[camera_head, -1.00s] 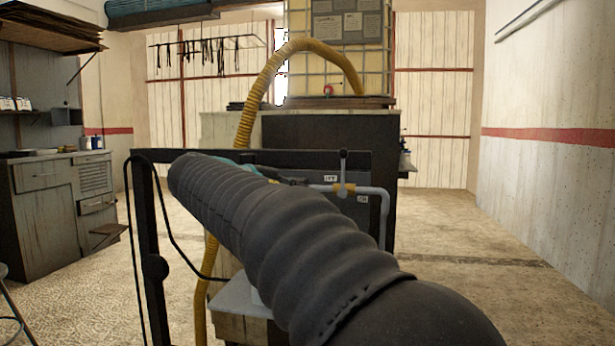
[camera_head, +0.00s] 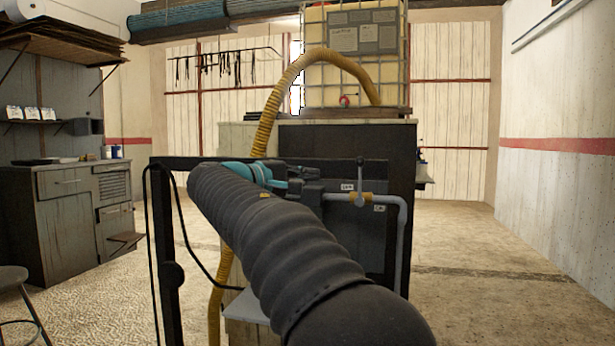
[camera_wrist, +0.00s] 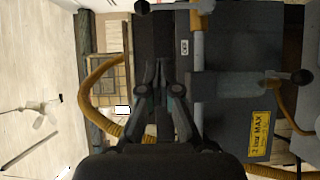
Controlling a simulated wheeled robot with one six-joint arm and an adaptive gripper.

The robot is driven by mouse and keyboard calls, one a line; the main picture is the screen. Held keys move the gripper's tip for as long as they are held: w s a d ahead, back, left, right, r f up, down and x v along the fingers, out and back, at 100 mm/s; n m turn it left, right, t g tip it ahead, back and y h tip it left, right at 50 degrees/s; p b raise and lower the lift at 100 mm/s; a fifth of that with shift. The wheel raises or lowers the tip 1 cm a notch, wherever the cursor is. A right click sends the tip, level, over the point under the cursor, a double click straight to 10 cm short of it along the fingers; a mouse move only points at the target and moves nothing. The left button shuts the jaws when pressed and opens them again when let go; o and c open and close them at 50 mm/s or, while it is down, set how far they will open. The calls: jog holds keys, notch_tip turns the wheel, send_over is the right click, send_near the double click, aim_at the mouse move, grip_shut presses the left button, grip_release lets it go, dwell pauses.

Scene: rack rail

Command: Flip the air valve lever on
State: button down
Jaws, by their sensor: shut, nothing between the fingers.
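The valve has a brass body (camera_head: 360,199) on a grey pipe, with a thin grey lever (camera_head: 360,172) standing upright, across the horizontal pipe run. In the wrist view, which is turned sideways, the brass body (camera_wrist: 202,14) and round lever knob (camera_wrist: 142,7) show at the top edge. My gripper (camera_head: 316,187) is shut and empty, left of the lever and apart from it in the head view. Its fingertips (camera_wrist: 160,66) are together in the wrist view.
The grey pipe (camera_head: 402,240) bends down at the right. A dark panel (camera_wrist: 235,130) with a yellow label (camera_wrist: 259,135) is close behind. A black frame (camera_head: 165,230) and yellow hose (camera_head: 265,128) stand left. The floor at right is clear.

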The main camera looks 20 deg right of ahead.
aim_at(360, 181)
jog(key=w+d, duration=0.1)
jog(key=d, duration=0.8)
jog(key=shift+d, duration=0.4)
jog(key=shift+r, duration=0.1)
